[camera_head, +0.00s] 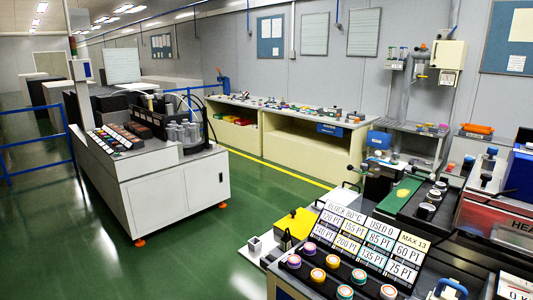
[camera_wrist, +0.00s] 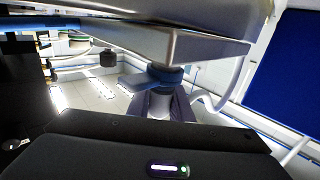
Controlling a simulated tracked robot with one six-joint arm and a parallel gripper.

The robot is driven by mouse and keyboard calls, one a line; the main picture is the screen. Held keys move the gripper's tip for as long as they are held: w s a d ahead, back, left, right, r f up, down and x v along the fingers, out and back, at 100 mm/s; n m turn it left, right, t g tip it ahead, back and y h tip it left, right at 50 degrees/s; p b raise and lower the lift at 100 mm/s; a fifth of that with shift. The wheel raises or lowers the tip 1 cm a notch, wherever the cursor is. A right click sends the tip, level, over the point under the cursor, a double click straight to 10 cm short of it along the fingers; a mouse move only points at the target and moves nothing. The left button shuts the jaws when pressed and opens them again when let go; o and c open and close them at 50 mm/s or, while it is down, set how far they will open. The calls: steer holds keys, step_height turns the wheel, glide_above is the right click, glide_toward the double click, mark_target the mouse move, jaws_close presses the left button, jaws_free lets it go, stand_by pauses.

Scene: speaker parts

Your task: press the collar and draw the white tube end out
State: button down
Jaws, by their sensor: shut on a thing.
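In the wrist view, a blue collar (camera_wrist: 165,76) sits under a grey block (camera_wrist: 180,45). My gripper (camera_wrist: 166,92) reaches up to the collar from below, its grey-purple fingers close together right under it. The white tube (camera_wrist: 222,92) curves down from the upper right and runs in behind the fingers. My gripper is shut on the tube just below the collar. The tube end and the exact contact with the collar are hidden. I cannot make out my gripper or the collar in the head view.
A dark round knob (camera_wrist: 108,59) hangs left of the collar. A large blue panel (camera_wrist: 288,70) stands at the right. In the head view, a white workstation (camera_head: 165,190) stands left on open green floor, and a label board (camera_head: 365,237) with several coloured pots fills the front right.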

steer(key=shift+r, duration=0.2)
steer(key=shift+r, duration=0.8)
steer(key=shift+r, duration=0.25)
steer(key=shift+r, duration=0.7)
steer(key=shift+r, duration=0.25)
steer(key=shift+r, duration=1.9)
